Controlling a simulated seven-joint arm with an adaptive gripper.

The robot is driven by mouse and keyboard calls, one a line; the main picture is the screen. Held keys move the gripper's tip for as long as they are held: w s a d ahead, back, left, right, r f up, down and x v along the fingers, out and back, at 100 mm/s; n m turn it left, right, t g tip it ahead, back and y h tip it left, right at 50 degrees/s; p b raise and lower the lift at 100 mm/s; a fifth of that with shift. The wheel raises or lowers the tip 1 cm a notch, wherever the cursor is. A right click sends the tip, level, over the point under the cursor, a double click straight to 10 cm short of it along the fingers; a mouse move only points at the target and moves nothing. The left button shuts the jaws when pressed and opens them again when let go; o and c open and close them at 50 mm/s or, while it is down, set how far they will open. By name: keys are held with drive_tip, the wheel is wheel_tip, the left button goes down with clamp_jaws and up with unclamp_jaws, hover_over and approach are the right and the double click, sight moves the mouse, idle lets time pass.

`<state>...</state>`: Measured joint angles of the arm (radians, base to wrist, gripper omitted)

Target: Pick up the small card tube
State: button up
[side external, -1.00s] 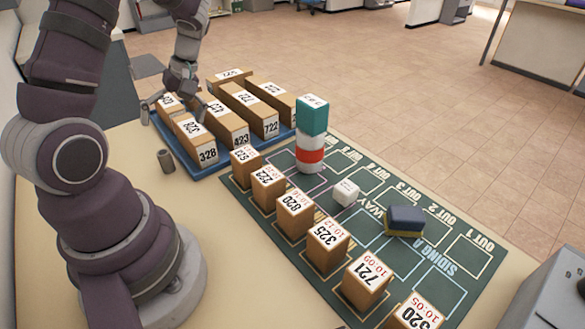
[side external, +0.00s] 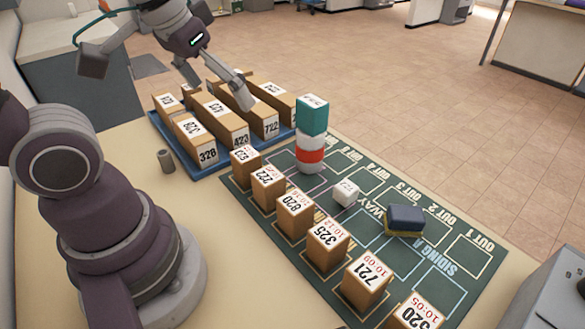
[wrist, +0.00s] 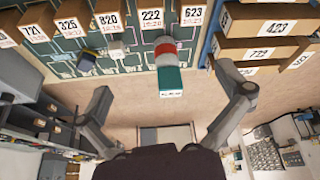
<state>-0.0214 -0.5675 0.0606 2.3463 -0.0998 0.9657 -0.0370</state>
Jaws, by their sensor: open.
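A small grey-brown upright cylinder (side external: 165,160), which looks like the card tube, stands on the tan table just left of the blue tray in the side view. I cannot make it out in the wrist view. My gripper (side external: 166,78) is open and empty, raised above the far left part of the tray, with its fingers spread wide. It is above and apart from the cylinder. In the wrist view my gripper (wrist: 160,78) shows two spread fingers with nothing held between them.
The blue tray (side external: 197,172) holds several long labelled boxes. Right of it, a green mat (side external: 455,285) carries a row of labelled boxes, a red-white cylinder (side external: 310,155) under a teal block (side external: 312,115), a white cube (side external: 346,193) and a navy-yellow block (side external: 405,219). Bare table surrounds the small cylinder.

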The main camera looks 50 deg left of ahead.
drive_tip(key=d+m, duration=0.1)
drive_tip(key=d, duration=0.1)
drive_tip(key=s+m+t, duration=0.1)
drive_tip(key=shift+d+f+m+h, duration=0.25)
drive_tip(key=shift+d+m+h, duration=0.05)
drive_tip(key=shift+d, duration=0.1)
drive_tip(key=c, duration=0.7)
drive_tip(key=shift+c, duration=0.2)
drive_tip(key=shift+a, duration=0.1)
drive_tip(key=n+g, duration=0.5)
drive_tip(key=n, duration=0.8)
hover_over(163, 152)
drive_tip(key=d, duration=0.1)
wheel_tip(163, 152, down, 8)
drive_tip(key=shift+s, duration=0.15)
drive_tip(key=shift+g, duration=0.3)
drive_tip(key=f, duration=0.7)
drive_tip(key=a+f, duration=0.1)
drive_tip(key=f, duration=0.2)
drive_tip(key=shift+f, duration=0.35)
